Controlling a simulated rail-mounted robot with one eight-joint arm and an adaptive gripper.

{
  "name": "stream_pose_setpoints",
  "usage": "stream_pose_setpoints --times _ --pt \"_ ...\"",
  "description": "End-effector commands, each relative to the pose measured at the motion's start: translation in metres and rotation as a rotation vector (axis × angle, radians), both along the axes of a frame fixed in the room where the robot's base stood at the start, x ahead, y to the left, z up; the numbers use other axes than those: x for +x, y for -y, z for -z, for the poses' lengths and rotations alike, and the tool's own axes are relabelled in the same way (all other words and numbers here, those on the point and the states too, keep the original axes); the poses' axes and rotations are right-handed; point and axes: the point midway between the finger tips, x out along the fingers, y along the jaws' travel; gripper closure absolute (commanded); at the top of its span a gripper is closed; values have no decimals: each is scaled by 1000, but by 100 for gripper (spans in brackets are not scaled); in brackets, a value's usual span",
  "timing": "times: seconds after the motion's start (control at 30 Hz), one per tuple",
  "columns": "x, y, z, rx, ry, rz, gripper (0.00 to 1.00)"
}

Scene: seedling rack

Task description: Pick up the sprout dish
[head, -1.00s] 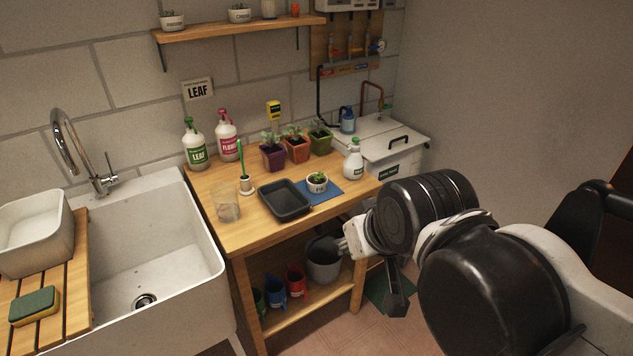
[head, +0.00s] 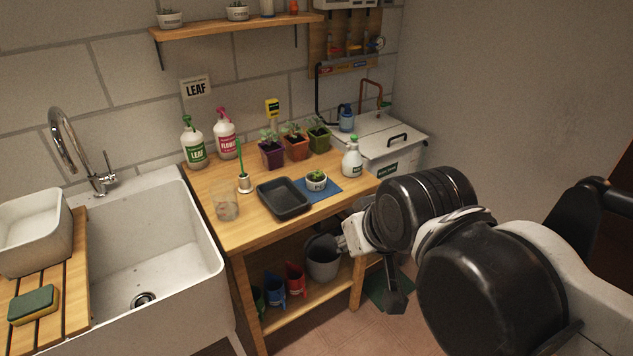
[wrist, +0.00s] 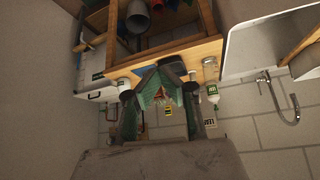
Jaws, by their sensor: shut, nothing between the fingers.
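The sprout dish (head: 316,184) is a small white round pot with green sprouts. It stands upright on a blue mat (head: 327,194) on the wooden bench, right of a dark grey tray. My gripper (wrist: 160,84) shows in the wrist view with its fingers closed together and empty. In the head view my arm is at the right, in front of the bench, and the fingers are not clearly visible there. The gripper is apart from the dish. I cannot make out the dish clearly in the wrist view.
Potted seedlings (head: 296,145) stand behind. A clear beaker (head: 226,203) is near the sink (head: 165,255). A grey bucket (head: 323,262) sits on the lower shelf.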

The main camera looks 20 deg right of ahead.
Motion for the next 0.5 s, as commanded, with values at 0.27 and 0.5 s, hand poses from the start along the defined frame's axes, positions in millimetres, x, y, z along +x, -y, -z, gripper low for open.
stream_pose_setpoints --times 0.27,0.5 --pt "0 0 0 0 0 0 71" --pt "0 0 0 0 0 0 39"
